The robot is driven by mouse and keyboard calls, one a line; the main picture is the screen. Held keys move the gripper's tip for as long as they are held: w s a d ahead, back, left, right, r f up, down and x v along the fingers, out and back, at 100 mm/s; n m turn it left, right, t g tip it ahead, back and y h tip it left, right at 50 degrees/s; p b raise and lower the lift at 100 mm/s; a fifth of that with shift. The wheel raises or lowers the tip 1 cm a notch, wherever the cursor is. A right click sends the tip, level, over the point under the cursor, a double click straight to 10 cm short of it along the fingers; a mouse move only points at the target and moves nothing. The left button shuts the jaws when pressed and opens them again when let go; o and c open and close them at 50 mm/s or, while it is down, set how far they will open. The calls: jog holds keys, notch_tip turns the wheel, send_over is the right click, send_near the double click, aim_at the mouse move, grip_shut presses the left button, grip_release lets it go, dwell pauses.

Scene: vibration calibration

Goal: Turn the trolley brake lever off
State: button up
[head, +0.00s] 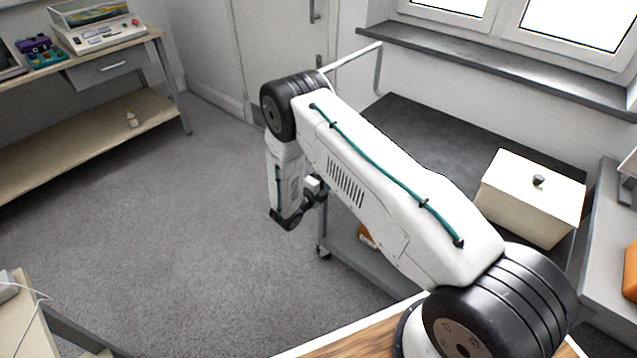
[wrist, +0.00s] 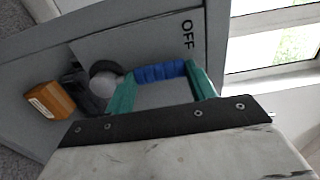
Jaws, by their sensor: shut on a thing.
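The brake lever shows in the wrist view as a ribbed blue grip (wrist: 160,73) beside a dark pivot with a round grey cap (wrist: 106,82). My gripper (wrist: 162,82) has its green fingers at both ends of the blue grip and is shut on it. The word OFF (wrist: 188,33) stands on the grey panel close to the grip. The trolley (head: 410,130) has a dark top in the head view. My wrist hangs at its left side there; the lever and my fingertips are hidden in that view.
A cream lidded box (head: 528,200) stands on the trolley top. An orange block (wrist: 50,100) is near the pivot. A bench (head: 90,135) with devices is at the far left, a grey cabinet (head: 605,215) at the right. The floor (head: 170,230) left of the trolley is clear.

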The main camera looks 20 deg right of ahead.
dwell(0.3)
jog(key=o, duration=1.4)
jog(key=v, duration=0.8)
